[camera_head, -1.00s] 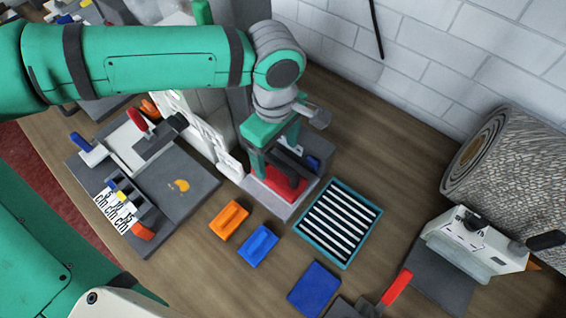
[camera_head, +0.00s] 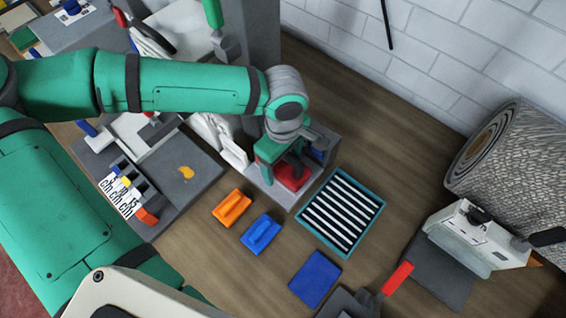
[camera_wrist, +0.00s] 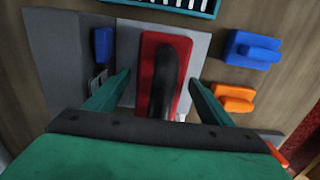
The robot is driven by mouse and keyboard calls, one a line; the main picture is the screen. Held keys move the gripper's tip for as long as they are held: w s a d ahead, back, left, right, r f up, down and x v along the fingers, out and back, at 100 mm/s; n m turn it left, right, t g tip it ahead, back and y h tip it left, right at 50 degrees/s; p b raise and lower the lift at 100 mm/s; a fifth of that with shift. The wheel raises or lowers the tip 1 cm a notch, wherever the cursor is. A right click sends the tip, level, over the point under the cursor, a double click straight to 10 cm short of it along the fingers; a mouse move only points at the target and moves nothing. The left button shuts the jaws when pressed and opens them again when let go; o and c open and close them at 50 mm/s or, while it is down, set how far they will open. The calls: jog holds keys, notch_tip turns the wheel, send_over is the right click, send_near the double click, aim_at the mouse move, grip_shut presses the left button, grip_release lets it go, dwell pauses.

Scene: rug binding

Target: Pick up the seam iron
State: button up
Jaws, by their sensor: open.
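The seam iron has a red body and a black handle. It sits on a grey stand in the head view (camera_head: 293,180), partly hidden by my gripper (camera_head: 284,166). In the wrist view the iron (camera_wrist: 150,48) is in the middle, with its dark handle running lengthwise towards me. My gripper (camera_wrist: 160,80) is open, with one green finger on each side of the iron. The fingers look apart from it, and I cannot tell how far the tips are above it. The near end of the iron is hidden behind my gripper's palm.
An orange block (camera_head: 232,207) and a blue block (camera_head: 261,234) lie beside the stand. A striped tray (camera_head: 368,236), a blue pad (camera_head: 315,279) and a red-handled tool (camera_head: 397,279) lie nearer. A rug roll (camera_head: 525,170) and a white machine (camera_head: 480,240) stand at right.

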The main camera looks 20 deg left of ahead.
grip_shut()
jog(key=shift+r, duration=0.1)
